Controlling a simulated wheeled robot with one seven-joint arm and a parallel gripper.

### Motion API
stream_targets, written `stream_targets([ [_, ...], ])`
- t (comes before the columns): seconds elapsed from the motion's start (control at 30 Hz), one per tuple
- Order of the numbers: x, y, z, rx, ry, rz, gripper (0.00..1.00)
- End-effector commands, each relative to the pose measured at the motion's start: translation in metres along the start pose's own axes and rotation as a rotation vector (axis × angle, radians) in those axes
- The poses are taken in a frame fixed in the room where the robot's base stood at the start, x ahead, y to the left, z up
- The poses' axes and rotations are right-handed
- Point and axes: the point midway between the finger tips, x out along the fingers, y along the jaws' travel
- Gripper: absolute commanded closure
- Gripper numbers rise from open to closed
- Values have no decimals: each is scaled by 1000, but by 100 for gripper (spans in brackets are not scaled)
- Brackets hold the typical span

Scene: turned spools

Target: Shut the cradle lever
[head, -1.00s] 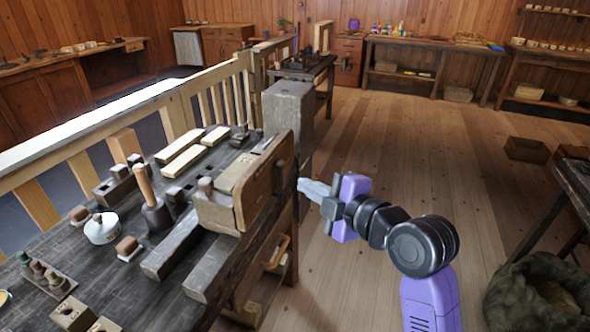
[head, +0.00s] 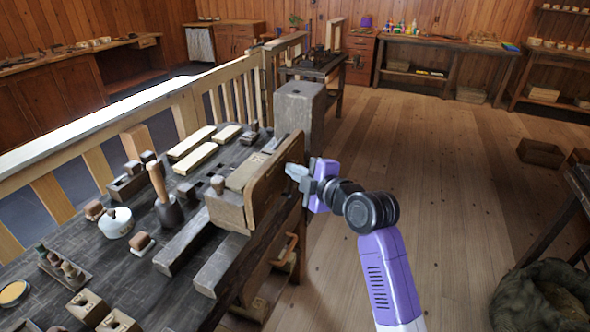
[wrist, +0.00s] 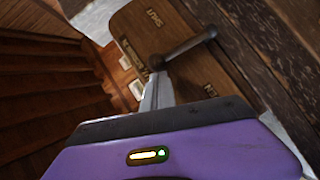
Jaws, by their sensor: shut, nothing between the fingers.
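The cradle lever (wrist: 186,47) is a grey metal bar with a rounded knob, on a brown wooden panel (wrist: 205,75) in the wrist view. The panel carries a "SHUT" mark (wrist: 153,20) and a mark reading partly as "OPEN" (wrist: 211,90). The lever points between these two marks. My gripper (wrist: 157,82) is shut and empty, its tips close to the lever's pivot end; I cannot tell whether they touch. In the head view my gripper (head: 290,170) is beside the right face of the upright wooden board (head: 275,185), where the lever itself is not clearly visible.
A grey block post (head: 300,112) stands behind the board. Wooden floor (head: 430,180) is open to the right. A dark sack (head: 545,295) stands at the lower right.

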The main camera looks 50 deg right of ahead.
Motion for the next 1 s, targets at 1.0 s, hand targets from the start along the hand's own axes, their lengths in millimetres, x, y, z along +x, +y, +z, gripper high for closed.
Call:
stream_targets([
  [1.0,30,24,44,392,0,-262,100],
])
